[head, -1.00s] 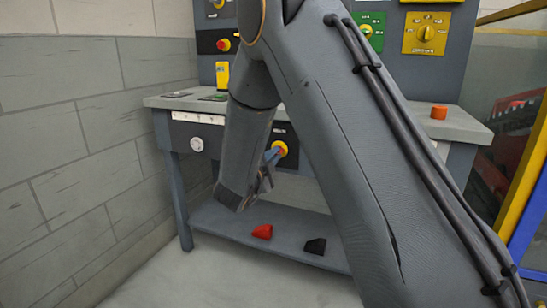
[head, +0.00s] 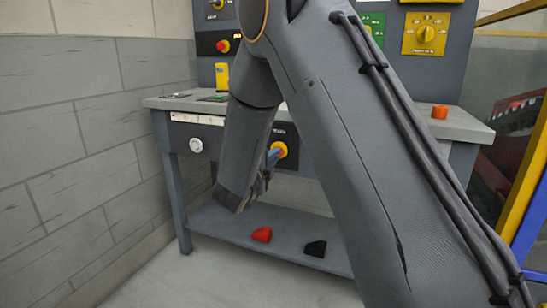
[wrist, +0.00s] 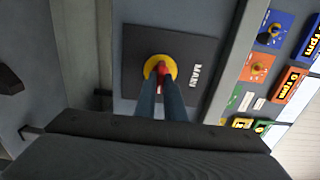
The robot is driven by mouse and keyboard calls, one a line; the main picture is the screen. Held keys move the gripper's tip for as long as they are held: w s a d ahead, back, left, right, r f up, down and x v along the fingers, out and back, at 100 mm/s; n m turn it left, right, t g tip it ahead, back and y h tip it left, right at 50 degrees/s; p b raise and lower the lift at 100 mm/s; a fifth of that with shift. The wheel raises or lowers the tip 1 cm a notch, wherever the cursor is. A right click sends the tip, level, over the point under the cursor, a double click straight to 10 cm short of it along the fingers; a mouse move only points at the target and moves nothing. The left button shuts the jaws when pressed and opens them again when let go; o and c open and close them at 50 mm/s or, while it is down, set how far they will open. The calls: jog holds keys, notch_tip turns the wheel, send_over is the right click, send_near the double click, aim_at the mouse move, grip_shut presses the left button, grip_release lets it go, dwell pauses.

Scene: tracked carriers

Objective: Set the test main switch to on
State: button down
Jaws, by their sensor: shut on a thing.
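The main switch is a red handle (wrist: 162,68) on a yellow round base (wrist: 148,68), set on a dark plate (wrist: 190,48) that reads "MAIN". In the head view its yellow base (head: 282,149) shows on the front of the bench, below the top. My gripper (wrist: 161,86) is shut on the red handle, with one blue-grey finger on each side of it. In the head view the gripper (head: 271,158) meets the switch from the left. The fingers hide part of the handle, so I cannot tell its on or off setting.
The bench top (head: 463,127) carries an orange-red piece (head: 440,112) at right and a yellow device (head: 222,77) at left. A red piece (head: 262,234) and a black piece (head: 316,248) lie on the lower shelf (head: 207,225). A block wall (head: 85,150) stands close at left.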

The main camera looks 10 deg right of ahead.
jog(key=shift+a, duration=0.1)
jog(key=c, duration=1.8)
grip_release()
jog(key=shift+c, duration=0.2)
jog(key=p+v, duration=0.1)
jog(key=v, duration=0.6)
jog(key=shift+s+a+p, duration=0.2)
jog(key=shift+s+p, duration=0.05)
jog(key=shift+p, duration=0.1)
